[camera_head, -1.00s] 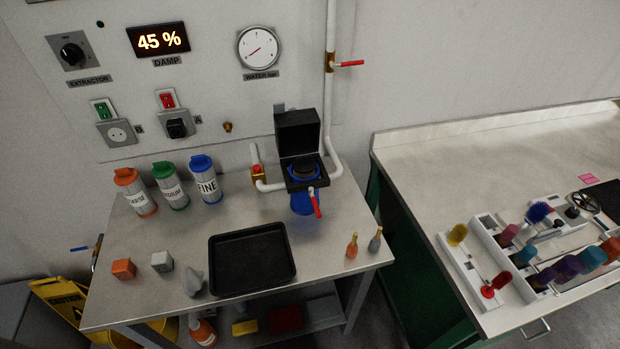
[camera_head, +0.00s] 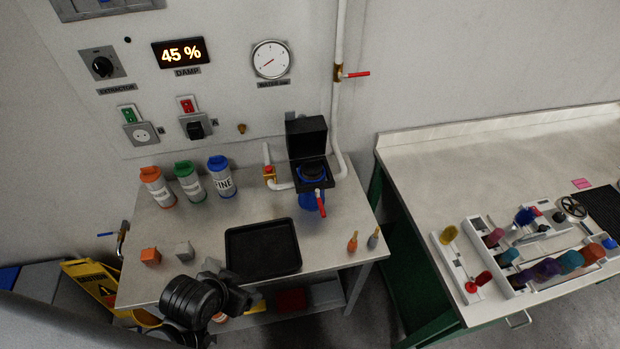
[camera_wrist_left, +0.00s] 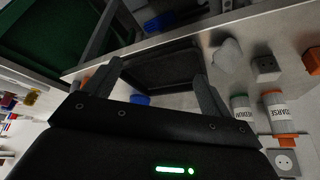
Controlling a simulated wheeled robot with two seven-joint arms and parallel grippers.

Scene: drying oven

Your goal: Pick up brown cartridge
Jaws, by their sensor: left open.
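A brown-orange cartridge (camera_head: 592,253) lies at the right end of a row of coloured cartridges in the white rack (camera_head: 512,282) on the right bench. It is small in the head view, and I cannot tell its exact shade. My left gripper (camera_head: 228,284) is over the front left edge of the small table, far from the rack. It also shows in the left wrist view (camera_wrist_left: 152,82), with its two fingers apart and nothing between them. The black tray (camera_wrist_left: 160,71) is beyond the fingers. My right gripper is not in view.

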